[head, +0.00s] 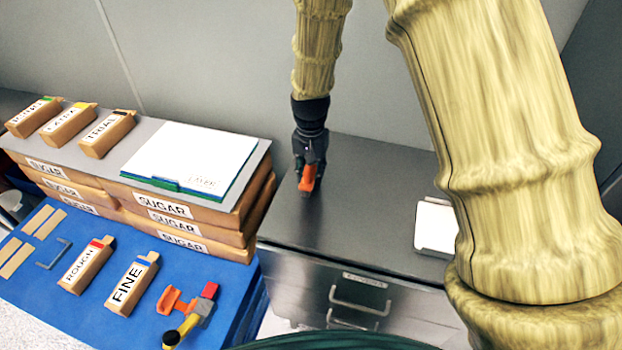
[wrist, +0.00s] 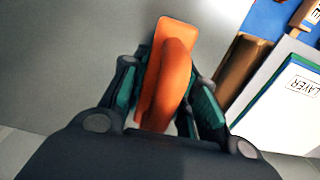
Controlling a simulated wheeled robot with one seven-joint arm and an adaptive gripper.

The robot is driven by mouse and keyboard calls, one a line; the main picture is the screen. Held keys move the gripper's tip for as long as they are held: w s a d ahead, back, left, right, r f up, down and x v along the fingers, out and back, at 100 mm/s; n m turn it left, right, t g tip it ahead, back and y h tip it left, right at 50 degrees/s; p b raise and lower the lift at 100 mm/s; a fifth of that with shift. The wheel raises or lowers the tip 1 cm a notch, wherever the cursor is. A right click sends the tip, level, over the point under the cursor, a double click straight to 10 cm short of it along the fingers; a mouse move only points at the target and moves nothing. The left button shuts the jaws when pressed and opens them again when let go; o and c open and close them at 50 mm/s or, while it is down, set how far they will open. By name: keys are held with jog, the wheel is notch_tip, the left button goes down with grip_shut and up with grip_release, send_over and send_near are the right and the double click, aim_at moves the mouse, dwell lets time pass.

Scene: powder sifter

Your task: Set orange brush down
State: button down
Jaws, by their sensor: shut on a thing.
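The orange brush (head: 307,178) is held in my gripper (head: 309,168), over the left part of the dark metal cabinet top (head: 365,210). In the wrist view the brush (wrist: 167,75) sits between the two fingers of my gripper (wrist: 165,95), which are shut on it. The fingers point down toward the cabinet top. The brush's lower end is at or just above the surface; I cannot tell whether it touches. Its bristles are hidden from view.
A blue table (head: 215,270) holds ROUGH (head: 87,266) and FINE (head: 131,285) boxes and an orange-and-red tool (head: 190,308). A white-faced metal holder (head: 436,226) stands on the cabinet's right. The cabinet's middle is clear.

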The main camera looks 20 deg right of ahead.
aim_at(311, 181)
jog(key=shift+w+f, duration=0.2)
jog(key=shift+f, duration=0.15)
jog(key=shift+s+f+p, duration=0.25)
jog(key=shift+f+p, duration=0.45)
jog(key=shift+f, duration=0.3)
jog(key=shift+w+f, duration=0.15)
jog(key=shift+f, duration=0.35)
jog(key=c, duration=1.1)
grip_release()
jog(key=shift+f, duration=0.1)
jog(key=shift+r+b, duration=1.75)
jog(key=shift+r, duration=4.5)
